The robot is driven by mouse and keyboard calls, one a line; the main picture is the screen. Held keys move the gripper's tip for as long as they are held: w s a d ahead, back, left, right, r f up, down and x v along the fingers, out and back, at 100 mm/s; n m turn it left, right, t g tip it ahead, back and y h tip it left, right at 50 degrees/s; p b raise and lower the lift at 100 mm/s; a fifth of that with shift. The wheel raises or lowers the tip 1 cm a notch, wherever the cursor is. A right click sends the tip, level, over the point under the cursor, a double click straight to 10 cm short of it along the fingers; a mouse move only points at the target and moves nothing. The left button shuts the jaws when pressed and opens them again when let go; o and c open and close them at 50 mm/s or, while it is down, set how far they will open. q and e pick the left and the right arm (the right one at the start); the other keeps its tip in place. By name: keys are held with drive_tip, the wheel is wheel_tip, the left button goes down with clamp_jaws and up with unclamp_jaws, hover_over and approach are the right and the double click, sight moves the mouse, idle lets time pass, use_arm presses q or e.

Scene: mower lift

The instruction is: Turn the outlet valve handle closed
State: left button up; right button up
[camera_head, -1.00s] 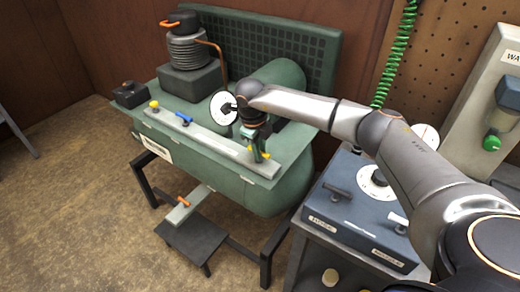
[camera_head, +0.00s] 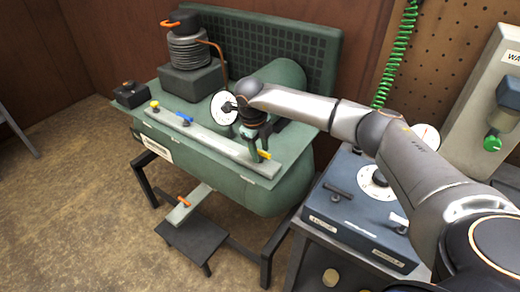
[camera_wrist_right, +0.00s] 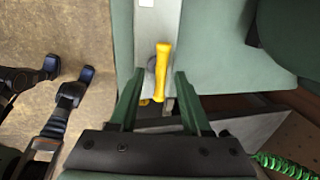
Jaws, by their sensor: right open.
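A long pale manifold bar (camera_head: 215,140) runs along the front edge of the green tank unit. A yellow valve handle (camera_head: 264,155) sits near its right end, partly hidden by my gripper. It also shows in the right wrist view (camera_wrist_right: 161,66), nearly lengthwise and slightly tilted. My right gripper (camera_head: 254,154) is open at this handle. In the wrist view, its two green fingers (camera_wrist_right: 155,88) stand on either side of the handle's near end, with gaps visible on both sides. I cannot read a label naming the outlet valve.
A blue handle (camera_head: 184,118) and another yellow handle (camera_head: 154,104) sit further left on the bar. A round white gauge (camera_head: 223,108) stands close behind the gripper. A dark blue control box (camera_head: 345,222) is at right, under my arm.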

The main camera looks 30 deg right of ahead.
wheel_tip(320, 180, up, 12)
drive_tip(key=s+a, duration=0.1)
drive_tip(key=a, duration=0.1)
drive_tip(key=shift+a+r+b, duration=0.15)
drive_tip(key=shift+b, duration=0.2)
idle(0.4)
